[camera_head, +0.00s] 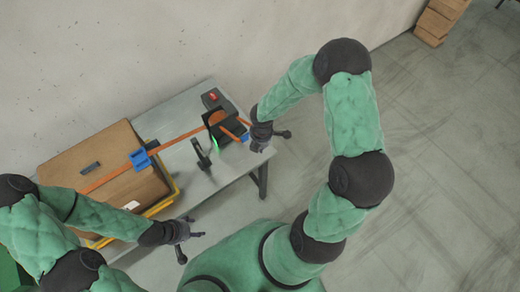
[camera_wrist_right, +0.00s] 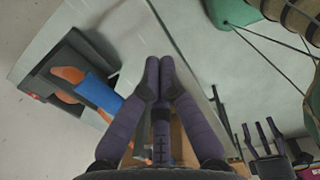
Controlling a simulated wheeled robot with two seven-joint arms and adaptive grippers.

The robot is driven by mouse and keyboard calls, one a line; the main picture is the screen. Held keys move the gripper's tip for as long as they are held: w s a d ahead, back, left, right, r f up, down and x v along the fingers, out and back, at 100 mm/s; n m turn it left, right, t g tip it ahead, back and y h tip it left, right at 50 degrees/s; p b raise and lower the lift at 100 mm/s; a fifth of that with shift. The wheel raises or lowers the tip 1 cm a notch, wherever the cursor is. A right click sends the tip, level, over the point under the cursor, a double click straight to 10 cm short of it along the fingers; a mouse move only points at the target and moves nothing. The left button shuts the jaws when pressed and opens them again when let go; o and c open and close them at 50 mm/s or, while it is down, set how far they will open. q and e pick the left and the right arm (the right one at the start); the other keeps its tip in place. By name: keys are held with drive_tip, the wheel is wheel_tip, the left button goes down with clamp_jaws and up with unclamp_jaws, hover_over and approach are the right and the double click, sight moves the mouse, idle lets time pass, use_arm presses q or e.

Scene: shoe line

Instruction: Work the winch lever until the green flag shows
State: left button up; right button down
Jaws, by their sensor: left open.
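The winch (camera_head: 222,118) is a dark unit with an orange spool, at the right end of the table. Its lever has an orange arm and a blue grip (camera_head: 245,136); the grip also shows in the right wrist view (camera_wrist_right: 100,94). A small bright green mark (camera_head: 215,143) shows at the winch's near side; I cannot tell whether it is the flag. My right gripper (camera_head: 284,134) is beside the blue grip; in the wrist view its fingertips (camera_wrist_right: 160,66) meet with nothing visible between them. My left gripper (camera_head: 190,244) is open and empty in front of the table.
A cardboard box (camera_head: 105,165) on a yellow tray (camera_head: 163,204) is crossed by an orange strap (camera_head: 180,139) with a blue buckle (camera_head: 140,159). A small black upright piece (camera_head: 201,154) stands before the winch. The wall is close behind; the floor at right is clear.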

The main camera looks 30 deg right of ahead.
use_arm(q)
drive_tip(key=shift+w+a+r+p, duration=0.15)
drive_tip(key=shift+w+r+p, duration=0.1)
drive_tip(key=shift+r+p, duration=0.1)
use_arm(e)
drive_tip(key=r, duration=0.2)
drive_tip(key=s+r, duration=0.1)
drive_tip(key=r, duration=0.2)
drive_tip(key=shift+s, duration=0.2)
use_arm(q)
drive_tip(key=shift+s, duration=0.1)
use_arm(e)
drive_tip(key=shift+r, duration=0.1)
idle(0.8)
use_arm(q)
wheel_tip(320, 180, down, 18)
drive_tip(key=b, duration=1.8)
use_arm(e)
drive_tip(key=s+a+f+m+y, duration=0.1)
drive_tip(key=s+a+f+m, duration=0.2)
drive_tip(key=f, duration=0.7)
drive_tip(key=s+a+f+m+y, duration=0.1)
drive_tip(key=s+a+f+m, duration=0.3)
drive_tip(key=a+f+m, duration=0.4)
drive_tip(key=s+a+f+m+y, duration=0.2)
drive_tip(key=a+f+m, duration=0.4)
drive_tip(key=f+m, duration=0.4)
wheel_tip(320, 180, down, 4)
drive_tip(key=shift+s+r, duration=0.25)
drive_tip(key=shift+s, duration=0.5)
